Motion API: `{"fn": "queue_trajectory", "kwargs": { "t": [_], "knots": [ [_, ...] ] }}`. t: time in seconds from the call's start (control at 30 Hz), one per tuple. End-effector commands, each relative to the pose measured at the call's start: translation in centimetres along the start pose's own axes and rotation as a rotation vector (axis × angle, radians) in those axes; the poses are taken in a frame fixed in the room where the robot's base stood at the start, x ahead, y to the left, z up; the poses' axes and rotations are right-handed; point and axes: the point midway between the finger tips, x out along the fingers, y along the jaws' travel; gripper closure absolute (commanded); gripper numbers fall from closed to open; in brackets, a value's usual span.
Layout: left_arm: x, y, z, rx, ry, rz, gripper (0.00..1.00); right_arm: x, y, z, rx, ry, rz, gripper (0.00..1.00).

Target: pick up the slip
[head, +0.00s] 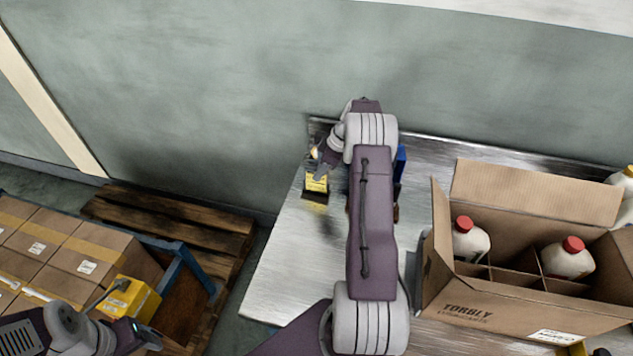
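A small yellow item in a dark holder (316,184) stands near the far left corner of the metal table. It looks like the slip or slips, but it is too small to be sure. My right gripper (314,168) is right above it, pointing down at the far end of my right arm. Its fingers are small and partly merge with the dark holder, so I cannot tell if they are open or touching. My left gripper (140,331) is at the lower left, beside a yellow box (131,300). Its fingers are not clear.
The metal table (275,276) is bare at its left front. An open carton (478,306) with dividers and red-capped white bottles (569,259) stands on the right. A blue object (400,163) is partly hidden behind my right arm. Sealed boxes (50,233) and a wooden pallet (175,220) are on the left.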

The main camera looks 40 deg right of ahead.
Motion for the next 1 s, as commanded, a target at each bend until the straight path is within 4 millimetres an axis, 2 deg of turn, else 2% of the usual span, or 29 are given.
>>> {"fn": "queue_trajectory", "kwargs": {
  "t": [0.1,0.27,0.4,0.43,0.5,0.53,0.87,1.0],
  "knots": [
    [-0.7,0.0,-0.1,0.0,0.0,0.0,0.41,2.0,-0.1,-0.2,-0.001,0.0,-0.003,0.72],
    [-0.7,0.0,-0.1,0.0,0.0,0.0,0.41,3.2,0.0,-0.1,-0.001,0.0,0.001,0.72],
    [-0.7,0.0,-0.1,0.0,0.0,0.0,0.41,3.2,0.0,-0.1,0.0,0.0,0.001,0.72],
    [-0.7,0.0,-0.1,0.0,0.0,0.0,0.41,3.2,0.0,-0.1,0.0,0.0,0.001,0.75],
    [-0.7,0.0,-0.1,0.0,0.0,0.0,0.41,3.2,0.0,-0.1,0.0,0.0,0.001,0.94],
    [-0.7,0.0,-0.1,0.0,0.0,0.0,0.41,3.2,0.0,-0.1,0.0,0.0,0.001,1.0],
    [-0.7,0.0,-0.1,0.0,0.0,0.0,0.41,3.1,0.0,-0.1,0.0,0.0,0.001,1.0],
    [-0.4,0.0,0.0,0.0,0.0,0.0,0.41,1.6,0.1,-0.8,-0.002,0.001,0.005,1.0]
  ]
}}
